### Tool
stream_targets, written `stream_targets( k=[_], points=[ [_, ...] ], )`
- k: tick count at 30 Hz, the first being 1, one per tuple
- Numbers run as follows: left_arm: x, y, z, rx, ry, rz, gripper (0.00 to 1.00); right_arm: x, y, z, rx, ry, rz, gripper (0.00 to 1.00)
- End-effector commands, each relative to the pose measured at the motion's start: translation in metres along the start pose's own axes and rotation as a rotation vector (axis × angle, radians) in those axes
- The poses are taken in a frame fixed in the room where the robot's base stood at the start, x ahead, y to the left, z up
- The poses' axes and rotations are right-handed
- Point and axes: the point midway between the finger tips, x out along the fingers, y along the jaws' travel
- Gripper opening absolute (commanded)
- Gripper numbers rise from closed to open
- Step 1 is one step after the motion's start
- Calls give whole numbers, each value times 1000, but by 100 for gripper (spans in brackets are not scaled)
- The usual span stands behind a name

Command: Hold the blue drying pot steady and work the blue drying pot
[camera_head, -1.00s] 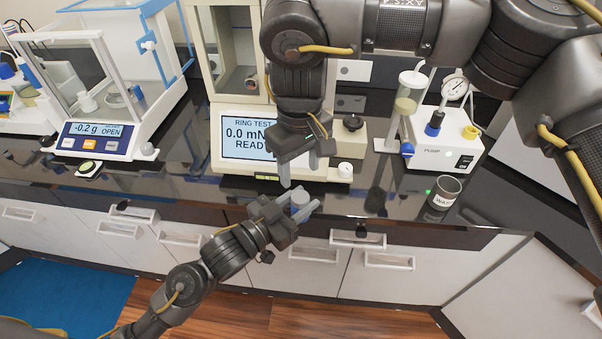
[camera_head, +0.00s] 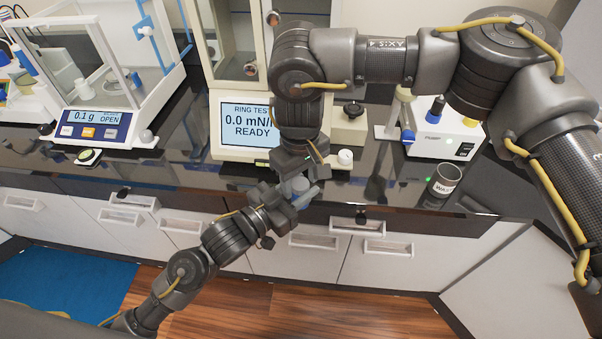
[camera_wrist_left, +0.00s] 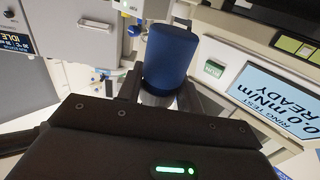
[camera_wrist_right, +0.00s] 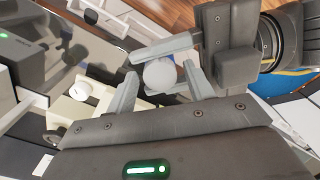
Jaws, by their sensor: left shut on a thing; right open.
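The blue drying pot (camera_wrist_left: 168,55) is a blue cylinder with a pale grey end section, seen between the fingers of my left gripper (camera_wrist_left: 160,95). My left gripper is shut on it and holds it in front of the bench edge. In the head view the pot (camera_head: 300,185) shows only as a small grey-blue top, mostly hidden by the grippers. My right gripper (camera_wrist_right: 160,82) is open, pointing down, with its fingers on either side of the pot's pale round end (camera_wrist_right: 160,74). I cannot tell whether they touch it.
The ring test instrument (camera_head: 250,132) reads READY behind the grippers. A balance (camera_head: 95,128) stands left, a pump unit (camera_head: 440,140) right, and a waste beaker (camera_head: 444,181) near the bench's front right edge. Drawers lie below the bench. The floor in front is clear.

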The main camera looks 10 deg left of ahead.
Motion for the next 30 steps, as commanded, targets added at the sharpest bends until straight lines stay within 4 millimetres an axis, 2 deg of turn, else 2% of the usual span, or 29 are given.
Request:
stream_targets(
  k=[4, 14, 23, 30],
  points=[
    [0, 0, 0, 0, 1, 0, 0, 0, 0, 0, 0, 0, 0, 50],
    [0, 0, 0, 0, 0, 0, 0, 0, 0, 0, 0, 0, -1, 7],
    [0, 0, 0, 0, 0, 0, 0, 0, 0, 0, -14, 0, -1, 4],
    [0, 0, 0, 0, 0, 0, 0, -1, 0, 0, -267, 0, -2, 4]
  ],
)
